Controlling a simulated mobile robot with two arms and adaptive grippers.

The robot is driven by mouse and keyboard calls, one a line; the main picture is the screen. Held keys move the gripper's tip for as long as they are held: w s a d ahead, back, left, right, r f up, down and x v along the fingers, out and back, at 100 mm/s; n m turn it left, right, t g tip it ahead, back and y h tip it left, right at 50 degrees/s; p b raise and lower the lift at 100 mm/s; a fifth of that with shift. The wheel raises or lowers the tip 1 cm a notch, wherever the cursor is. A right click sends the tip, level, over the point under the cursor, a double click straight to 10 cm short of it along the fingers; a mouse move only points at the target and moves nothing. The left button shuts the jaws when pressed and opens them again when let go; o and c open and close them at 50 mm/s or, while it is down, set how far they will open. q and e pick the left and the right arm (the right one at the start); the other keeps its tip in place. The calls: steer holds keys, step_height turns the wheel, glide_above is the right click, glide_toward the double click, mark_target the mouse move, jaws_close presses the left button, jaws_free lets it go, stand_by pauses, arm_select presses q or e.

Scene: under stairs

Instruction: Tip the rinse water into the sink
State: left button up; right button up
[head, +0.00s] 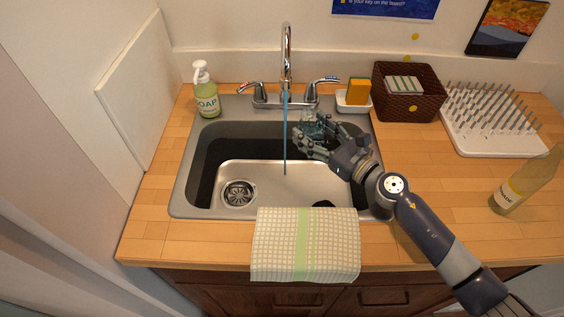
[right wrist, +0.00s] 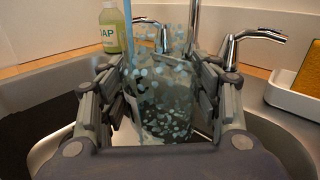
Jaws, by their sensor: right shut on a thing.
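My right gripper (head: 305,142) is over the right part of the sink (head: 181,190). It is shut around a clear, speckled glass (right wrist: 160,95), which shows between the fingers in the right wrist view. In the head view the glass (head: 314,124) is small and partly behind the fingers, so its exact tilt and any water in it are hard to tell. A thin blue stream (head: 285,140) runs from the tap (head: 287,55) into the basin, just left of the gripper. My left gripper is not in view.
A soap bottle (head: 206,90) stands behind the sink's left corner. A sponge holder (head: 353,104), a brown basket (head: 409,92) and a drying rack (head: 490,118) stand to the right. A bottle (head: 527,183) stands on the right counter. A checked towel (head: 305,245) hangs over the front edge.

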mark_target(317, 116)
steer(key=shift+w+d+r+m, duration=0.2)
steer(key=shift+d+r+m, duration=0.05)
steer(key=shift+r+m, duration=0.05)
step_height(317, 116, up, 4)
steer(key=p, duration=0.4)
steer(key=shift+r, duration=0.1)
